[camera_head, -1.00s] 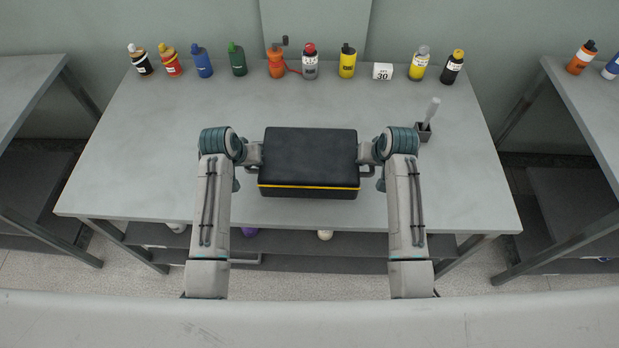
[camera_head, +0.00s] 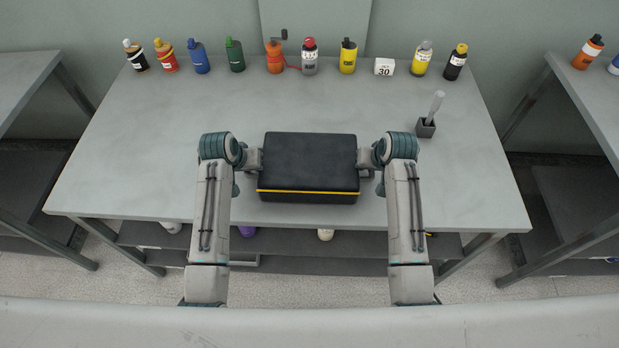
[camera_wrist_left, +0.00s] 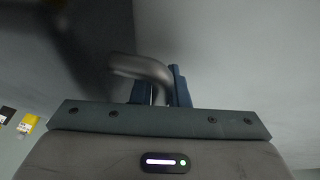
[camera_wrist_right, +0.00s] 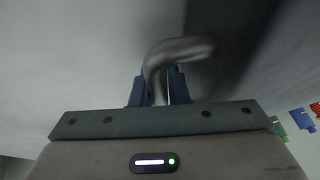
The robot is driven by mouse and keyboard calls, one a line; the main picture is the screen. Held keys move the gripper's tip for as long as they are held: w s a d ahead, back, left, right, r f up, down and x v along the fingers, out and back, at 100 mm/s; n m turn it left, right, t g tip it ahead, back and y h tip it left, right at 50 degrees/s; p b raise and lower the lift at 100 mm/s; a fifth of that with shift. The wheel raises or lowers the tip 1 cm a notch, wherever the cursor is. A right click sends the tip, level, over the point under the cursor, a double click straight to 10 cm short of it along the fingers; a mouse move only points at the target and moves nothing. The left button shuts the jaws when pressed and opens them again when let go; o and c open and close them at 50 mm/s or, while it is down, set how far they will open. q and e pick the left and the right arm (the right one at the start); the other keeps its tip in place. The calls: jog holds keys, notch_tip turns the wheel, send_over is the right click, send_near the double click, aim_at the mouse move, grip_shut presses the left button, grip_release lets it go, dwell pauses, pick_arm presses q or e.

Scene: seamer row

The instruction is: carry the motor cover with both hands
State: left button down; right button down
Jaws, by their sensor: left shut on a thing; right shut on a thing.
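The motor cover (camera_head: 310,162) is a black box with a yellow stripe near its lower edge. It is level between my two arms, over the front part of the grey table (camera_head: 130,160). My left gripper (camera_head: 255,160) is at its left side; in the left wrist view its blue fingers (camera_wrist_left: 160,88) are shut on a bent grey handle (camera_wrist_left: 142,68). My right gripper (camera_head: 366,160) is at its right side; in the right wrist view its fingers (camera_wrist_right: 160,88) are shut on the other handle (camera_wrist_right: 178,50). The cover's underside is hidden, so I cannot tell its height above the table.
A row of bottles stands along the table's back, with an orange crank device (camera_head: 274,58) and a white calendar block (camera_head: 384,67). A dark holder with a pale stick (camera_head: 426,127) stands right of the cover. Other tables flank this one. The tabletop left of my arms is clear.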

pick_arm(q)
jog(key=c, duration=1.4)
grip_release()
jog(key=shift+f, duration=0.15)
pick_arm(e)
jog(key=c, duration=1.4)
grip_release()
jog(key=shift+f, duration=0.15)
pick_arm(q)
jog(key=shift+s+a+r, duration=0.1)
jog(key=shift+s+r, duration=0.05)
jog(key=shift+r, duration=0.4)
jog(key=v, duration=0.6)
jog(key=shift+s+r, duration=0.25)
pick_arm(e)
jog(key=v, duration=1.2)
pick_arm(q)
jog(key=shift+a, duration=0.2)
